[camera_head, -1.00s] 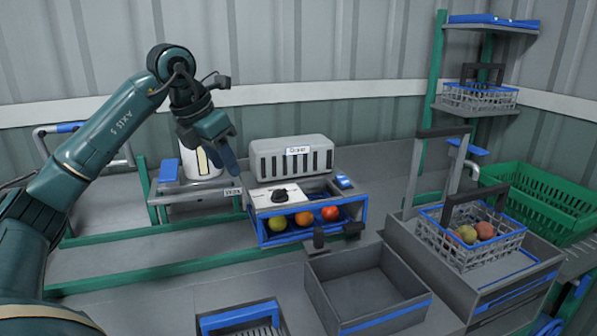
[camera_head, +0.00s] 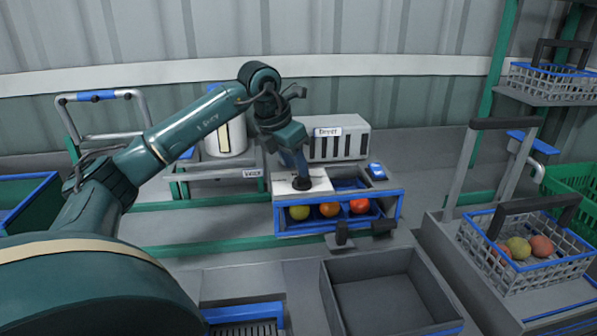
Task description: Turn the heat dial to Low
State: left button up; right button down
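The heat dial (camera_head: 303,184) is a black knob on the white plate (camera_head: 322,181) at the top left of the dryer (camera_head: 352,143). My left gripper (camera_head: 301,178) points down at the dial, with its fingertips at or just over the knob. The fingers and wrist cover most of the dial, so its pointer and the plate's marks cannot be read. I cannot tell whether the fingers are closed on the knob. My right gripper does not show clearly as such in this view.
A blue-edged drawer (camera_head: 280,218) with several tomatoes sits under the plate. An empty grey bin (camera_head: 385,300) stands in front. A wire basket (camera_head: 485,245) of tomatoes is at the right. A white pot (camera_head: 224,138) stands left of the dryer.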

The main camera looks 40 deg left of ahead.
aim_at(298, 177)
pick_arm(q)
jog(key=shift+x, duration=1.65)
grip_shut()
